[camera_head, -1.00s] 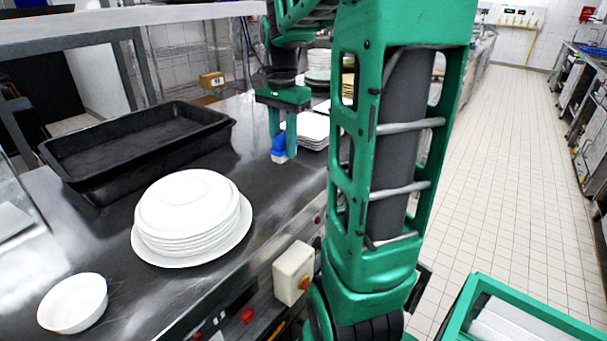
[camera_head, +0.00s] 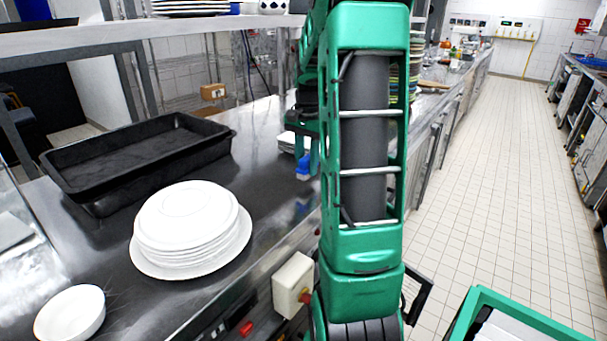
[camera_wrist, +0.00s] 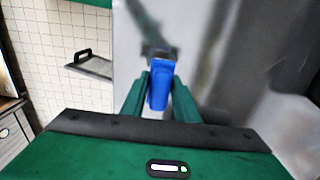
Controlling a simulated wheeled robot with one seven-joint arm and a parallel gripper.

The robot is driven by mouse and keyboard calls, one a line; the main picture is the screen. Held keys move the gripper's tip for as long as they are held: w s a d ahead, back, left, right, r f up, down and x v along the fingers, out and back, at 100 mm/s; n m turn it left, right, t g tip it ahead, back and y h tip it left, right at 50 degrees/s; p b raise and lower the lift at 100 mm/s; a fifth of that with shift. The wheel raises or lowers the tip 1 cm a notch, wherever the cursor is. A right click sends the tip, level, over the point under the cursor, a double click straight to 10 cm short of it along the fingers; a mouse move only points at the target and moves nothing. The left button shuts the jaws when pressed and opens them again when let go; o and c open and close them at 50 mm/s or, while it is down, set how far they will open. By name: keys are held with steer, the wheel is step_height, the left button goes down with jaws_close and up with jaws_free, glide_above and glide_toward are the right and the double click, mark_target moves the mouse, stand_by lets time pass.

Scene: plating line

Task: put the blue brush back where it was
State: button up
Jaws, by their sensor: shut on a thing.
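The blue brush (camera_wrist: 160,88) is between the two green fingers of my gripper (camera_wrist: 158,82) in the wrist view. The gripper is shut on it. In the head view the brush (camera_head: 304,168) shows as a small blue block with a pale lower edge, below my gripper (camera_head: 306,158). It is held over the dark metal counter (camera_head: 262,165); a faint blue reflection lies under it, so it seems to be apart from the surface. Part of the gripper is hidden by my arm in the head view.
A black tray (camera_head: 75,190) stands at the left back. A stack of white plates (camera_head: 190,222) and a white bowl (camera_head: 70,312) stand nearer. More plates (camera_head: 287,141) lie behind the gripper, partly hidden. The counter between the stack and the gripper is clear.

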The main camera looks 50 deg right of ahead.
mark_target(307, 173)
steer(key=shift+f, duration=1.5)
steer(key=o, duration=1)
steer(key=shift+f, duration=0.1)
